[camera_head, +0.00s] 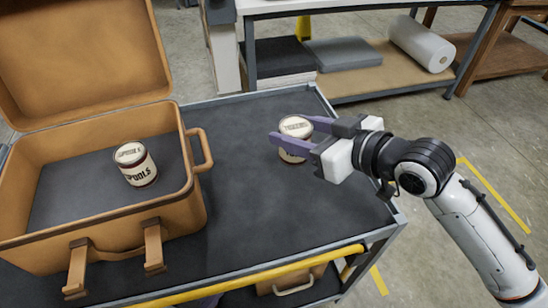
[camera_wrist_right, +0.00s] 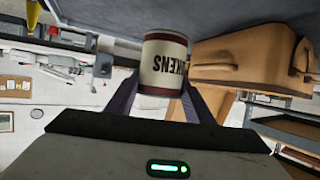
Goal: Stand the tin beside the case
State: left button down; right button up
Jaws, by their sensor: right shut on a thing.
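A cream tin with dark bands (camera_head: 291,157) is upright over the right part of the cart top, right of the case and apart from it. My right gripper (camera_head: 290,129) is shut on it, one purple finger on each side. The open tan case (camera_head: 192,215) stands on the left of the cart, also visible in the right wrist view (camera_wrist_right: 245,60). My left gripper is not in view.
The case's side handle (camera_head: 203,150) sticks out toward the held tin. A yellow bar (camera_head: 250,278) runs along the front.

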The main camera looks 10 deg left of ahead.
notch_tip(320, 180, down, 8)
jog(key=shift+f+b, duration=0.15)
jog(key=shift+b, duration=0.15)
jog(key=o, duration=0.9)
jog(key=shift+f, duration=0.25)
jog(key=o, duration=0.4)
jog(key=shift+r, duration=0.15)
